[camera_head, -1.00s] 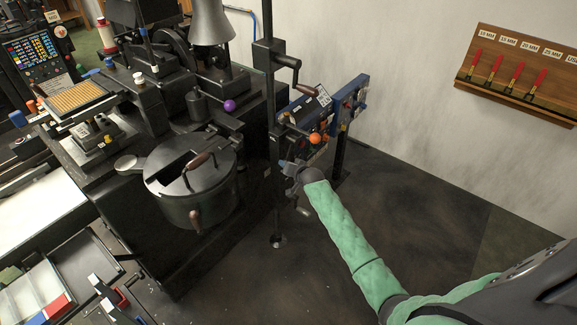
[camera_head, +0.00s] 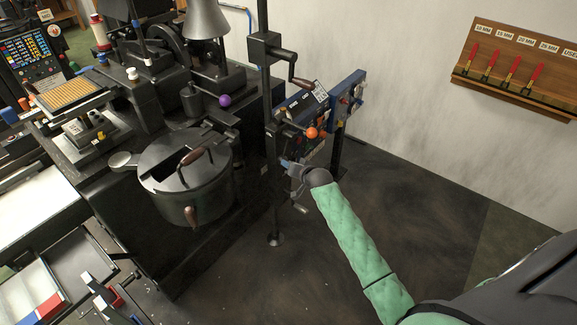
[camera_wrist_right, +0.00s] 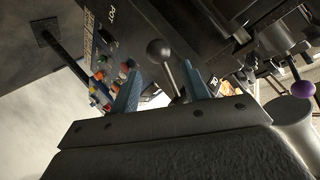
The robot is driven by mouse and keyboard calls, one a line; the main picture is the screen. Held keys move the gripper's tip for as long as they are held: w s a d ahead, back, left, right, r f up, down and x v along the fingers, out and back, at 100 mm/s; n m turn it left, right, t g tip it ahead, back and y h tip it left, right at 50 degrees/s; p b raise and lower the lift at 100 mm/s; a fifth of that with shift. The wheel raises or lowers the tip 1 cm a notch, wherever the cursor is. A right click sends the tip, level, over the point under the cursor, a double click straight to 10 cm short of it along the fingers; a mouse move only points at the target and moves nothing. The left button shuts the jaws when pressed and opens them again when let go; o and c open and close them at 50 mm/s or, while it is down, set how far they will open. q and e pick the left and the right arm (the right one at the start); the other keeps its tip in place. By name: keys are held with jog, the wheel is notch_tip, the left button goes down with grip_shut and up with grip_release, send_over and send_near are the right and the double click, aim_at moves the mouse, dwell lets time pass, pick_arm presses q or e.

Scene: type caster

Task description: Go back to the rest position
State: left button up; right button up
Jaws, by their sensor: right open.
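My right arm in its green sleeve comes in from the right in the head view. Its gripper (camera_head: 291,168) is beside the dark upright post (camera_head: 272,200), below the orange ball knob (camera_head: 311,133). In the right wrist view the two blue fingers of the gripper (camera_wrist_right: 163,88) stand apart. A grey ball-ended lever (camera_wrist_right: 160,50) shows between and beyond them; I cannot tell whether a finger touches it. My left gripper is not in view.
The black machine with a lidded pot (camera_head: 186,175) and a purple ball knob (camera_head: 225,100) stands left of the post. A blue-framed panel (camera_head: 345,100) is behind the gripper. A wooden rack (camera_head: 515,70) hangs on the right wall. The floor (camera_head: 420,200) right of the post is clear.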

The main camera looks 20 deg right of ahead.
jog(key=shift+s+r, duration=0.2)
jog(key=shift+s, duration=0.3)
jog(key=s+a+f+n+g, duration=0.25)
jog(key=s+f, duration=0.35)
jog(key=f, duration=0.4)
jog(key=s+a+f+n+g+h, duration=0.1)
jog(key=s+a+f+n+g, duration=0.15)
jog(key=s+f, duration=0.55)
jog(key=s+a+f+n+g, duration=0.2)
jog(key=s+f+n, duration=0.15)
jog(key=f, duration=0.85)
jog(key=s+a+f+g, duration=0.1)
jog(key=s+a+f, duration=0.2)
jog(key=s, duration=0.8)
jog(key=s+a+f+g, duration=0.1)
jog(key=s+a+f, duration=0.2)
jog(key=s+f, duration=0.4)
jog(key=s+a+f+g, duration=0.2)
jog(key=s+f, duration=0.4)
jog(key=s, duration=1)
jog(key=shift+s+a, duration=0.15)
jog(key=shift+a, duration=0.5)
